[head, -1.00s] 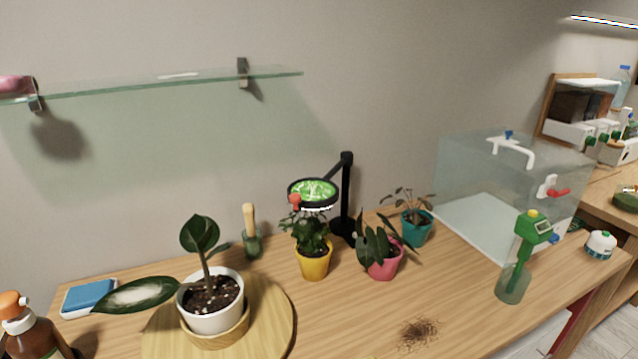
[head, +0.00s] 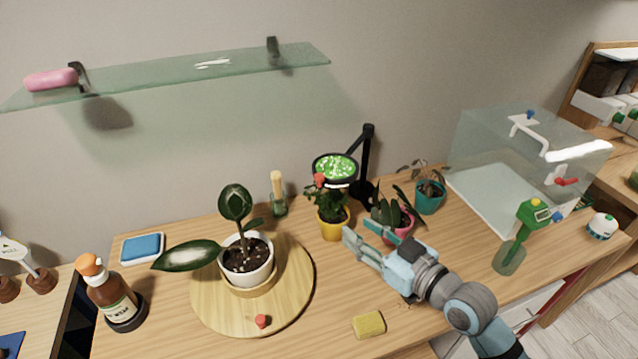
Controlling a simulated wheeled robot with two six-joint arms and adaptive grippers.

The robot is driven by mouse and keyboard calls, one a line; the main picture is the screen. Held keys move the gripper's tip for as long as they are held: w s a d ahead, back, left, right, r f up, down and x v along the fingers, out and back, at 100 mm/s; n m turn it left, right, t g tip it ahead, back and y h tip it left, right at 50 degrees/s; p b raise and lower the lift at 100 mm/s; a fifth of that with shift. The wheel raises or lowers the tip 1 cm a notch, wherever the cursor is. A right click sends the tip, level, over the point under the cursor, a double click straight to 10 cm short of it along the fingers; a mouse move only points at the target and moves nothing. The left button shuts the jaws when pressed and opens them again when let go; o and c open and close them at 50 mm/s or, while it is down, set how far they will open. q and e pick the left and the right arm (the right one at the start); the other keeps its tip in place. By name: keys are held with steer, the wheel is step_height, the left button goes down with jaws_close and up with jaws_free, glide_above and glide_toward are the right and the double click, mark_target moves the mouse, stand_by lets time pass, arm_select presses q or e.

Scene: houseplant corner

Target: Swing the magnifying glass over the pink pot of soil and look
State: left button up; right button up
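The magnifying glass (head: 335,168) is a round black-rimmed lens on a black jointed stand (head: 366,160). Its lens is over the plant in the yellow pot (head: 333,229), and green leaves show large through it. A small red knob (head: 319,180) is on its near left rim. The pink pot (head: 404,230) stands to the right of the yellow pot, holding a dark-leaved plant; its soil is mostly hidden. My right gripper (head: 357,237) is open and empty, with its fingers in front of the yellow and pink pots, below the lens. My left gripper is out of view.
A white pot (head: 247,273) stands on a round wooden board (head: 205,298). A teal pot (head: 430,198) is right of the pink pot. A clear box (head: 500,165) and a green-headed bottle (head: 513,250) stand at the right. A yellow sponge (head: 368,325) lies near the front edge.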

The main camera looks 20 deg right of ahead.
steer(key=t, duration=0.2)
glide_toward(322, 179)
steer(key=shift+y, duration=0.3)
steer(key=x, duration=1.1)
steer(key=shift+w+d, duration=0.15)
jaws_close()
